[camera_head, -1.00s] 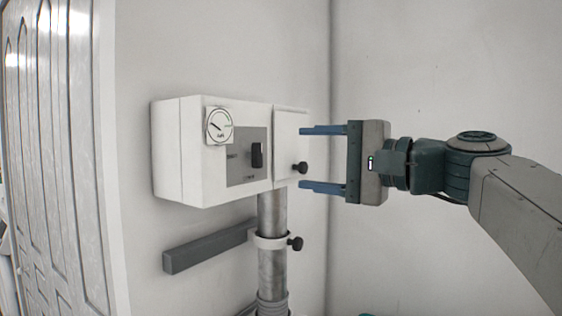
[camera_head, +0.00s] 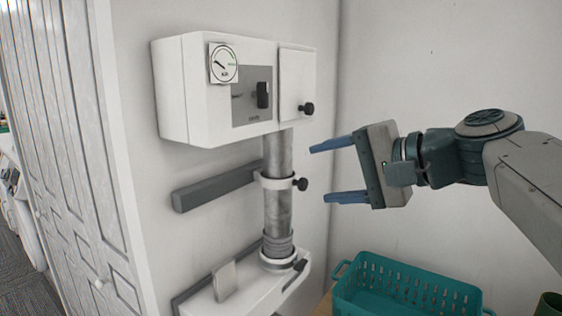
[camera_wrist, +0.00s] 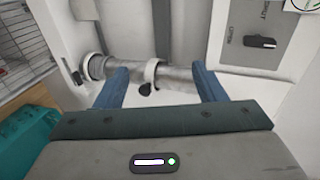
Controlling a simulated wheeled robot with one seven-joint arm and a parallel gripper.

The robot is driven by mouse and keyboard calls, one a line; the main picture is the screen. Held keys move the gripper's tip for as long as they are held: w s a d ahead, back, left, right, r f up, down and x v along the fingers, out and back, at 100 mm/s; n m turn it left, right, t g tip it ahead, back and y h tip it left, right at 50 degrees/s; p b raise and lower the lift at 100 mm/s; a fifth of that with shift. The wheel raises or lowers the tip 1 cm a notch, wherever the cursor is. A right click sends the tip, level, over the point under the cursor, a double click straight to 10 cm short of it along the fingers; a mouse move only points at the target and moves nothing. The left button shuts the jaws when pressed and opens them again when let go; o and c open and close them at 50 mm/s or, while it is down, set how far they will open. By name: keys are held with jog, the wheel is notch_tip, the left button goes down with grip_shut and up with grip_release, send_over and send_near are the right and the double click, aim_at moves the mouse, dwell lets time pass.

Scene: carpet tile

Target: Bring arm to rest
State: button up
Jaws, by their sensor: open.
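My gripper (camera_head: 332,171) is open and empty, with its two blue fingers apart and pointing left. In the head view it hangs in the air to the right of the metal pipe (camera_head: 278,205) and below right of the white wall box (camera_head: 185,95). The box has a round gauge (camera_head: 223,64), a dark switch (camera_head: 263,95) and a door with a black knob (camera_head: 307,109); the door looks closed. In the wrist view the open gripper (camera_wrist: 164,84) shows the pipe (camera_wrist: 180,77) beyond its fingers, not between them in a grip.
A teal basket (camera_head: 405,293) stands below my gripper at the right. A grey bar (camera_head: 215,187) and a white lower ledge (camera_head: 245,293) are fixed on the wall. A panelled white door (camera_head: 65,150) is at the left. Free air lies around my gripper.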

jog(key=s+d+f+n+g+h+p, duration=0.1)
jog(key=s+f+n+g+h, duration=0.1)
jog(key=f, duration=0.7)
jog(key=s+d+f+n+g+h+p, duration=0.2)
jog(key=s+f+h, duration=0.3)
jog(key=f, duration=0.4)
jog(key=s+d+f+n+g+h+p, duration=0.1)
jog(key=s+f+n+g+h, duration=0.1)
jog(key=f, duration=0.7)
jog(key=s+n+h, duration=0.1)
jog(key=s, duration=0.1)
jog(key=shift+s+d+f+h, duration=0.3)
jog(key=shift+f+h, duration=0.05)
jog(key=shift+h, duration=0.05)
dwell(0.6)
